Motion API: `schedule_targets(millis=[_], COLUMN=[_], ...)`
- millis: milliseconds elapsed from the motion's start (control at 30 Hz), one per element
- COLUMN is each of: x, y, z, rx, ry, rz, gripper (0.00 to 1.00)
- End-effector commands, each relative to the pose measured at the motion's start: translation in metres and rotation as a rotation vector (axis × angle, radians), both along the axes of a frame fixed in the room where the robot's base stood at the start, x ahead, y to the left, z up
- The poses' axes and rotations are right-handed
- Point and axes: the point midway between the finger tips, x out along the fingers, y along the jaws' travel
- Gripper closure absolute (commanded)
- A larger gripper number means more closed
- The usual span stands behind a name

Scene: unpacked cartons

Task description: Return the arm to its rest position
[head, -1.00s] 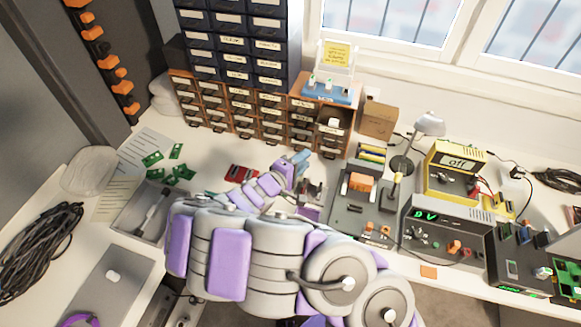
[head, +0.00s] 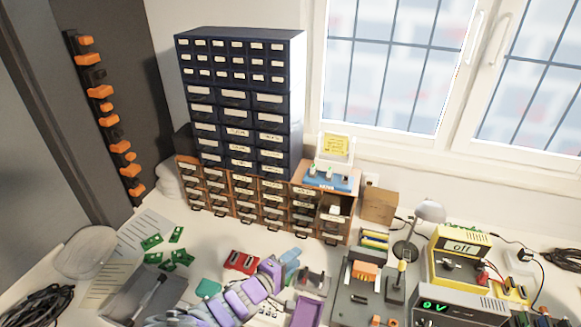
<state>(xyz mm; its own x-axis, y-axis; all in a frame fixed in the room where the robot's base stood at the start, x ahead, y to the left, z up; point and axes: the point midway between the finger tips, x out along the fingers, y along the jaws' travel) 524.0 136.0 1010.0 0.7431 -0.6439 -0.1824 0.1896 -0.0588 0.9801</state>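My grey and purple arm reaches in from the bottom edge of the head view, over the bench. Its end, my gripper (head: 276,268), is over the bench between a red module (head: 242,262) and a grey-black device (head: 312,278). A blue item (head: 290,257) is just beyond the gripper; I cannot tell whether they touch. The fingers are too small and overlapped to show whether they are open or shut, or hold anything. The lower arm links are out of the frame.
A tall drawer cabinet (head: 298,105) stands on brown drawers (head: 245,210) at the back, one seemingly open at right. Green boards (head: 178,257) and a grey tray (head: 115,308) lie left. A lamp (head: 430,211) and a yellow power supply (head: 450,262) crowd the right.

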Motion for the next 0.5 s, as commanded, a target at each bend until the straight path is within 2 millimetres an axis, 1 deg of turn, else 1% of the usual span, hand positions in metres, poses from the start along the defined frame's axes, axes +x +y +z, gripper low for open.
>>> schedule_targets(millis=[67,167,267,333,400,467,500], x=[0.0,0.001,-0.002,-0.01,-0.023,-0.037,-0.048], y=[-0.003,-0.02,-0.054,-0.085,-0.117,-0.141,-0.156], z=[0.003,0.017,0.046,0.069,0.09,0.105,0.113], rx=[0.002,0.01,0.033,0.055,0.081,0.111,0.133], ry=[-0.003,-0.012,-0.03,-0.036,-0.036,-0.029,-0.02], rz=[-0.01,-0.064,-0.173,-0.275,-0.381,-0.469,-0.525], gripper=[0.65,0.65,0.65,0.65,0.65,0.65,0.65])
